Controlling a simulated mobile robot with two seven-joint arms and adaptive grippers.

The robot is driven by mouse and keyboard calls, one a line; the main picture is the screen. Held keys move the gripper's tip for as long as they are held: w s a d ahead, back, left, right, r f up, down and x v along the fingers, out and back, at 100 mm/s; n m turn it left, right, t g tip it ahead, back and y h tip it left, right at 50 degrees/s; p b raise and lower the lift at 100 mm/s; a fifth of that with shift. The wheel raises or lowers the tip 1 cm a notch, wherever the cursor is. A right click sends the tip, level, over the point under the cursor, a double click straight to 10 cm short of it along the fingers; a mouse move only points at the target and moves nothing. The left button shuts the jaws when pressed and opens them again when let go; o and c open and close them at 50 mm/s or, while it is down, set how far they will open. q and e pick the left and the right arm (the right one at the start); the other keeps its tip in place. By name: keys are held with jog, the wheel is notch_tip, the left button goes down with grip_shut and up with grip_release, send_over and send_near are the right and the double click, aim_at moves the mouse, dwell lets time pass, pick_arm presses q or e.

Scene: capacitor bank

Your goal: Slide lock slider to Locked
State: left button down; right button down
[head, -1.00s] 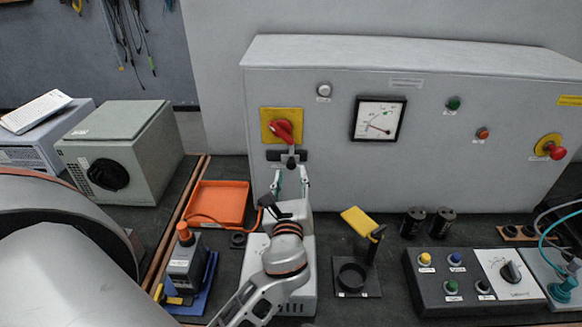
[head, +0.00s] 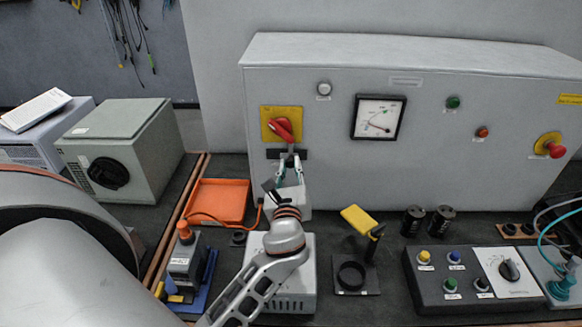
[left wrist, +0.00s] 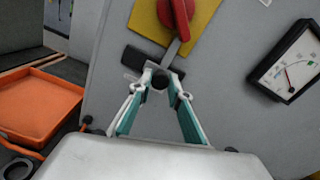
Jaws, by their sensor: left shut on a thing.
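The lock slider is a black bar (head: 273,154) on the grey cabinet's front, just below the red rotary handle (head: 283,129) on its yellow plate. The bar also shows in the left wrist view (left wrist: 142,63). A dark round knob (left wrist: 160,79) sticks out toward me at the slider. My left gripper (head: 290,164) is at the slider, its fingertips (left wrist: 160,82) on either side of the knob and shut on it. A grey metal strip runs from the red handle down to the slider behind the knob. The fingertips partly hide the slider. My right gripper is not in view.
A panel meter (head: 379,118) and lamps sit right of the handle. An orange tray (head: 216,203) lies left of my arm. A yellow-headed tool on a stand (head: 358,220) and a control box (head: 470,285) stand to the right. The cabinet front beside the slider is clear.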

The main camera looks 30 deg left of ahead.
pick_arm(q)
jog(key=shift+s+a+r+p, duration=0.1)
jog(key=shift+s+a+p, duration=0.35)
jog(key=shift+a, duration=0.15)
jog(key=shift+s+a+r+p, duration=0.1)
jog(key=shift+s+a+p, duration=0.2)
jog(key=shift+a+p, duration=0.25)
jog(key=shift+a+f, duration=0.1)
jog(key=shift+f, duration=0.05)
jog(key=c, duration=2)
grip_release()
jog(key=shift+o, duration=0.6)
jog(key=shift+s+a, duration=0.1)
